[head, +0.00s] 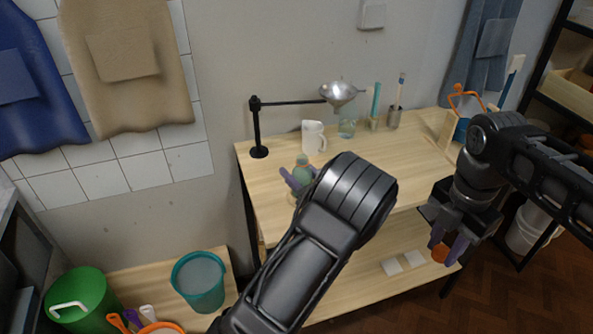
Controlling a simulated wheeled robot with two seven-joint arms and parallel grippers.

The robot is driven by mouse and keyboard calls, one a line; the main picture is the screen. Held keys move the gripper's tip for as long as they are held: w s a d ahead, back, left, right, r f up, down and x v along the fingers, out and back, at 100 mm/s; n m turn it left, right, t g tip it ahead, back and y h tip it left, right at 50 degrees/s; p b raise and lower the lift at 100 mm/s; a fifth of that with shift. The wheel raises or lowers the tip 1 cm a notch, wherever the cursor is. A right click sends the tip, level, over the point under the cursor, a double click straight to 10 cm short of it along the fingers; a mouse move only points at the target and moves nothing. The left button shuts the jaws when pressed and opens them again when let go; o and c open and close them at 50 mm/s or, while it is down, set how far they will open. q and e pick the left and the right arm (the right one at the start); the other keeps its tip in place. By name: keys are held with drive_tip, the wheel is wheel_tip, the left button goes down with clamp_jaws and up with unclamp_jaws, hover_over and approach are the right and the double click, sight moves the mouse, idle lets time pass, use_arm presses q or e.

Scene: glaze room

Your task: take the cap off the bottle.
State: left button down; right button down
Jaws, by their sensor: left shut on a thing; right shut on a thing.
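The pale green bottle (303,174) stands upright near the front left of the wooden table. My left gripper (297,184) is shut on it, with purple fingers around its body; my own arm hides part of the grip. The top of the bottle looks brownish, too small to make out clearly. My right gripper (447,247) is well to the right, in front of the table's edge and pointing down. It is shut on a small round orange cap (439,253), apart from the bottle.
A teal bucket (199,283) and a green bucket (80,300) stand at lower left.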

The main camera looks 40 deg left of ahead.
use_arm(q)
drive_tip(key=shift+f, duration=0.3)
use_arm(e)
drive_tip(key=shift+f, duration=0.2)
use_arm(q)
drive_tip(key=c, duration=0.7)
unclamp_jaws()
drive_tip(key=shift+r, duration=0.25)
use_arm(e)
drive_tip(key=shift+r, duration=0.2)
use_arm(q)
drive_tip(key=shift+r+p, duration=0.4)
drive_tip(key=shift+r, duration=0.05)
use_arm(e)
drive_tip(key=shift+r, duration=0.35)
use_arm(q)
drive_tip(key=b+v, duration=0.2)
drive_tip(key=v, duration=1)
use_arm(e)
wheel_tip(320, 180, down, 2)
drive_tip(key=shift+f, duration=0.15)
